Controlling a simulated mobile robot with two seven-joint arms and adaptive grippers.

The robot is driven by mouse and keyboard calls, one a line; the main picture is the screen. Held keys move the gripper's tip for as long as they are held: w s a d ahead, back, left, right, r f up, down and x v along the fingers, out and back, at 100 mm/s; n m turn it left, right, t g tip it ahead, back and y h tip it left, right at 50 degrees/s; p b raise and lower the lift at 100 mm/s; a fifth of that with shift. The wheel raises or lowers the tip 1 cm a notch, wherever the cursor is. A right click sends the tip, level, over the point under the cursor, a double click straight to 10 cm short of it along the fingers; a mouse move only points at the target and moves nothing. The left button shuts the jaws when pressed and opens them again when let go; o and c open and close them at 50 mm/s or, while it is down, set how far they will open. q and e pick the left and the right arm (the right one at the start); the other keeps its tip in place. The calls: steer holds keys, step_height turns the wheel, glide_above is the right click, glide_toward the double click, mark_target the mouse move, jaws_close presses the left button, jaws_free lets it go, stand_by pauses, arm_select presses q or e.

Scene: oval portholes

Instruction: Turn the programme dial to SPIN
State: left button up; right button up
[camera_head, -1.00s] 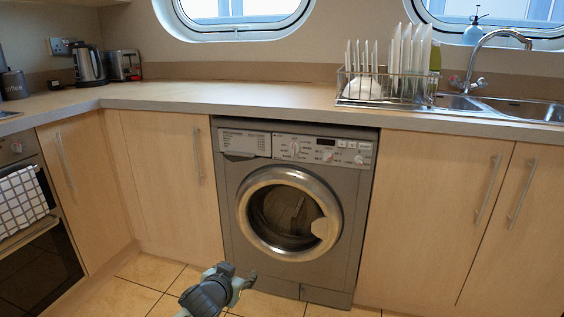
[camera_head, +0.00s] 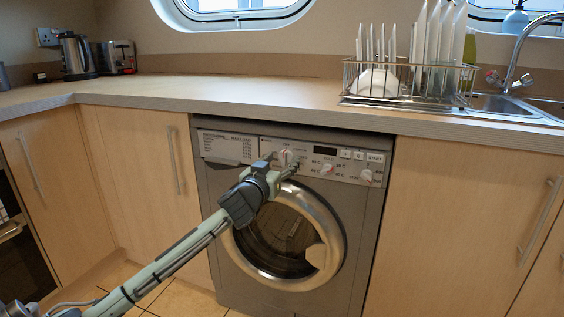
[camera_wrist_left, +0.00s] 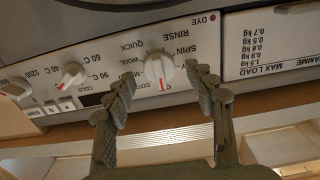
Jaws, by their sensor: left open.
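The programme dial (camera_wrist_left: 159,69) is a round white knob on the washing machine's panel, seen upside down in the left wrist view. Its red mark points to the bottom of that picture, near a partly hidden label starting "COT". The SPIN label (camera_wrist_left: 180,51) lies beside the dial at its upper right there. My left gripper (camera_wrist_left: 164,80) is open, its fingers spread on either side in front of the dial; I cannot tell whether they touch it. In the head view the left gripper (camera_head: 282,163) is at the dial (camera_head: 285,157). My right gripper is not in view.
The panel has more knobs, including a temperature knob (camera_wrist_left: 72,75), and a row of buttons (camera_head: 358,155). The round door (camera_head: 287,232) is below. The worktop (camera_head: 230,98) overhangs above, with a dish rack (camera_head: 405,85) at the right.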

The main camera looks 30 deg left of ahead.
arm_select(q)
steer(key=shift+w+a, duration=0.1)
steer(key=shift+w, duration=0.35)
